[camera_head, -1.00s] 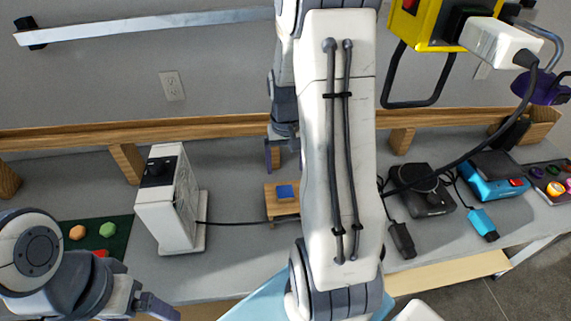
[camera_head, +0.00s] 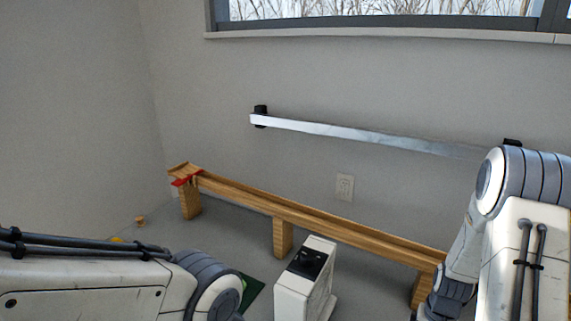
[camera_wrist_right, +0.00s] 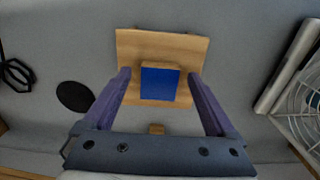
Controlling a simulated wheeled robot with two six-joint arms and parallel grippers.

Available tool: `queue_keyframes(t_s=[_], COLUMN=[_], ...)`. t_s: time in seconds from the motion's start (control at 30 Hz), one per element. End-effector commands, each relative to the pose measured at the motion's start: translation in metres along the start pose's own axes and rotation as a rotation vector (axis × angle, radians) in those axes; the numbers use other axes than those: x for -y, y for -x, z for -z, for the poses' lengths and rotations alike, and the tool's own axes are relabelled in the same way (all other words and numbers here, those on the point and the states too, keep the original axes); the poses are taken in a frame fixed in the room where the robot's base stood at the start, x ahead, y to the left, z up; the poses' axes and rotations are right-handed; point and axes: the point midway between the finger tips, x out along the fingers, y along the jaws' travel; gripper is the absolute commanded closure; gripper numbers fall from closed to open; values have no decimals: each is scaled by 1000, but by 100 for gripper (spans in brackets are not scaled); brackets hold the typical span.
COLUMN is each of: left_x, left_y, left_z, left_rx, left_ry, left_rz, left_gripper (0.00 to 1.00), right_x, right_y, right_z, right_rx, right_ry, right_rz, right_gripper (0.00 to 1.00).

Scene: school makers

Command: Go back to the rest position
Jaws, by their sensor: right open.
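My right gripper (camera_wrist_right: 159,76) is open in the right wrist view, with its two purple fingers apart and nothing held between them. A wooden block with a blue square top (camera_wrist_right: 159,83) lies beyond and between the fingertips on a wooden plate (camera_wrist_right: 130,45). I cannot tell how high the fingers are above it. In the head view my right arm comes in at the right edge, and its gripper is out of that picture. My left arm reaches in at the lower left; its gripper is not in view.
A white box with a black top panel (camera_head: 292,296) stands on the grey table. A wooden rail on posts (camera_head: 320,227) runs along the wall behind it. A metal bar (camera_head: 370,137) is on the wall. A dark round patch (camera_wrist_right: 75,96) lies left of the plate.

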Motion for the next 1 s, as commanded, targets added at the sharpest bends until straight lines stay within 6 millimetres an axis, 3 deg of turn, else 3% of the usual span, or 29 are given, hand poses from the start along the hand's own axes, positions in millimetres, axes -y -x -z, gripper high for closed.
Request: queue_keyframes(t_s=[0.07,0.3,0.73,1.0], left_x=[0,0,0,0], left_y=[0,-3,-3,0], left_z=[0,0,0,0], left_rx=[0,0,0,0], left_ry=[0,0,0,0], left_rz=[0,0,0,0], left_gripper=[11,11,11,11], right_x=[0,0,0,0], right_y=[-14,6,10,-10], right_z=[-1,1,0,0], right_rx=[4,-4,-1,2], right_ry=[0,0,0,0], right_rz=[0,0,0,0], right_gripper=[9,9,9,9])
